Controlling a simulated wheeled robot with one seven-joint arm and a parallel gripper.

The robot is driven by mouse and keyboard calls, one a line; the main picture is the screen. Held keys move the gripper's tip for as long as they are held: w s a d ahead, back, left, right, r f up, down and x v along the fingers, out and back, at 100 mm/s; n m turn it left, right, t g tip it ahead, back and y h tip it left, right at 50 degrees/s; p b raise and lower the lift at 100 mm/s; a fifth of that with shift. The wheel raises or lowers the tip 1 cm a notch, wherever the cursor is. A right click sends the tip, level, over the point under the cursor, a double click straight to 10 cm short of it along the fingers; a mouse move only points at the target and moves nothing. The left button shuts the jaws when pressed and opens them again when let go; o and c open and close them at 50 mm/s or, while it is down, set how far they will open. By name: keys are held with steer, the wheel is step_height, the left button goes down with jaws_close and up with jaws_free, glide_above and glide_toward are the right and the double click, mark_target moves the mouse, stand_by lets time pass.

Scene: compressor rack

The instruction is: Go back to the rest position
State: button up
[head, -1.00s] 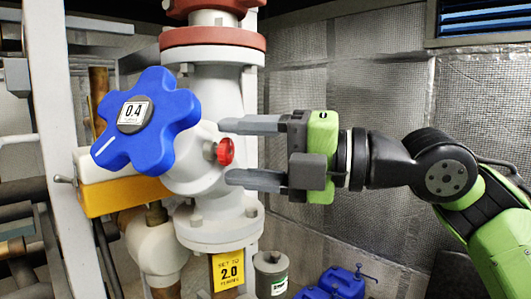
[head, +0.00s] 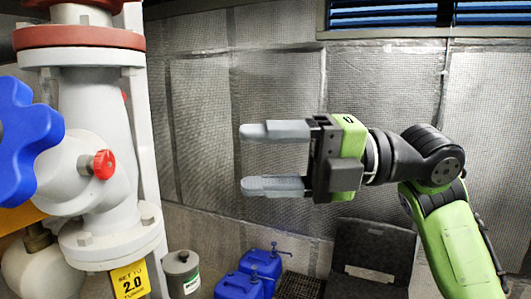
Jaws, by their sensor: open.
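My gripper (head: 258,159) is open and empty, with its two grey fingers pointing left in front of the silver padded wall. It stands clear to the right of the red knob (head: 104,165) on the white valve body (head: 95,125). The blue star-shaped handwheel (head: 22,140) is cut off by the left edge, and its dial is out of view.
A grey canister (head: 181,272), blue jugs (head: 262,262) and a dark chair (head: 372,255) stand low behind. The space around my gripper is free.

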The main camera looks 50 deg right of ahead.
stand_by(0.4)
steer(key=a+f+m+g+h, duration=0.3)
steer(key=a+f+m+h, duration=0.2)
steer(key=a+f+m, duration=0.9)
step_height(320, 180, down, 21)
steer(key=d+m+g+h, duration=0.1)
steer(key=m+g+h, duration=0.3)
steer(key=m+h, duration=0.4)
steer(key=m, duration=0.7)
steer(key=shift+s+d+m, duration=0.15)
steer(key=shift+d+m, duration=0.05)
steer(key=shift+m, duration=0.1)
